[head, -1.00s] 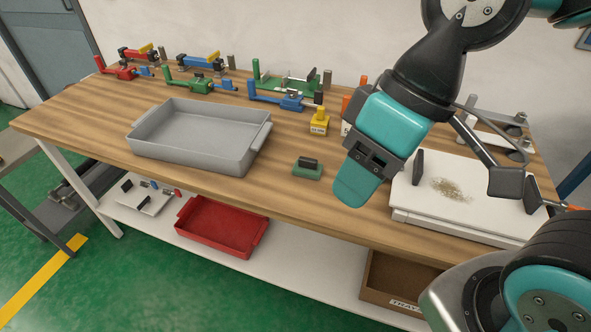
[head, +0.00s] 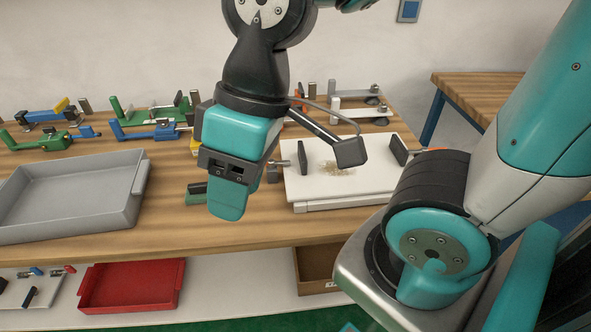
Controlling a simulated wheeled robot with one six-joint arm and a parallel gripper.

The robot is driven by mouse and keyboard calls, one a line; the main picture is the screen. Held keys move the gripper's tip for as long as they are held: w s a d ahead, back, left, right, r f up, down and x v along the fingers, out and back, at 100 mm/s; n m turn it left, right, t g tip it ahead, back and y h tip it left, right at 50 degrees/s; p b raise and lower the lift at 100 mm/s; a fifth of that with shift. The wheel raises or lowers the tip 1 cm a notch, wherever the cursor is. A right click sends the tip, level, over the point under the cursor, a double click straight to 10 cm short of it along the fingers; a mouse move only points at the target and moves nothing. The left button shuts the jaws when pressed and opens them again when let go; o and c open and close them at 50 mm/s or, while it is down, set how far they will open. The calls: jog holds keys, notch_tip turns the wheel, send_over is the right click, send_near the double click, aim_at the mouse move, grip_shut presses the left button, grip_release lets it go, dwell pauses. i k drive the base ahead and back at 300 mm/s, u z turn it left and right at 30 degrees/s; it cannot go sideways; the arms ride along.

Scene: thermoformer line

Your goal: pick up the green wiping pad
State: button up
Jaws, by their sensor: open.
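A grey tray (head: 139,180) stands to the left. A white board (head: 310,192) with crumbs and black upright handles lies to the right. Several coloured toggle clamps (head: 150,131) line the back. A red tray (head: 130,300) is on the shelf below.

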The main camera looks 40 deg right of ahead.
aim_at(196, 193)
jog(key=k, duration=1.3)
jog(key=u, duration=0.6)
jog(key=i, duration=0.55)
jog(key=u, duration=0.55)
jog(key=i, duration=0.7)
jog(key=z, duration=0.65)
jog(key=i, duration=0.5)
jog(key=z, duration=0.6)
